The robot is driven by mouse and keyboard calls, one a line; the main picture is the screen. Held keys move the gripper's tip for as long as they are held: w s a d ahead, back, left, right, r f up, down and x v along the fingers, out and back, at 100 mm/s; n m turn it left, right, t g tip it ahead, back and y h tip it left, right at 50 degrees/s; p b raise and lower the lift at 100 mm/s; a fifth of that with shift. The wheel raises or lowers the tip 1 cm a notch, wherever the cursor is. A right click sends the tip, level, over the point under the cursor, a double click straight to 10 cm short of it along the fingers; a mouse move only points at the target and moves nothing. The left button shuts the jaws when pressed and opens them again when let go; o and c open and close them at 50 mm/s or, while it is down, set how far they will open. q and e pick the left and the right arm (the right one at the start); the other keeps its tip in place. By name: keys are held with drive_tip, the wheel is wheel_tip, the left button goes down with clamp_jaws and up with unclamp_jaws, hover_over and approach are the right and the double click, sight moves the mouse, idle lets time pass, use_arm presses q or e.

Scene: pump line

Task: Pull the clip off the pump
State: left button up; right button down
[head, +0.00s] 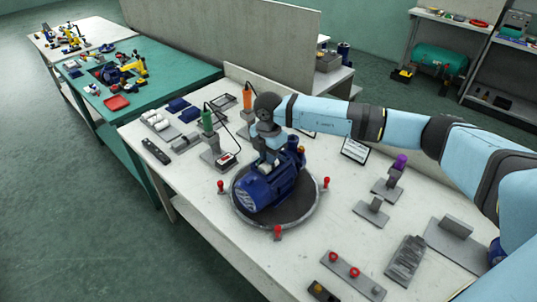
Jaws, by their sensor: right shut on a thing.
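The blue pump (262,190) sits on a round dark turntable (297,222) with a grey rim and red knobs around it, on the white workbench. My right arm comes in from the right, and my right gripper (270,150) points down at the top of the pump. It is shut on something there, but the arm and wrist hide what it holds. The clip cannot be made out. My left gripper is not in view.
Tools on stands, one green-handled (207,122) and one orange-handled (248,98), stand behind the pump. A purple-topped fixture (398,165) and a bar with red knobs (353,272) are to the right.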

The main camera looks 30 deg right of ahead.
drive_tip(key=shift+r, duration=0.1)
drive_tip(key=c, duration=1.8)
unclamp_jaws()
clamp_jaws()
drive_tip(key=shift+r, duration=0.15)
drive_tip(key=shift+r+p, duration=1.25)
drive_tip(key=shift+r, duration=0.7)
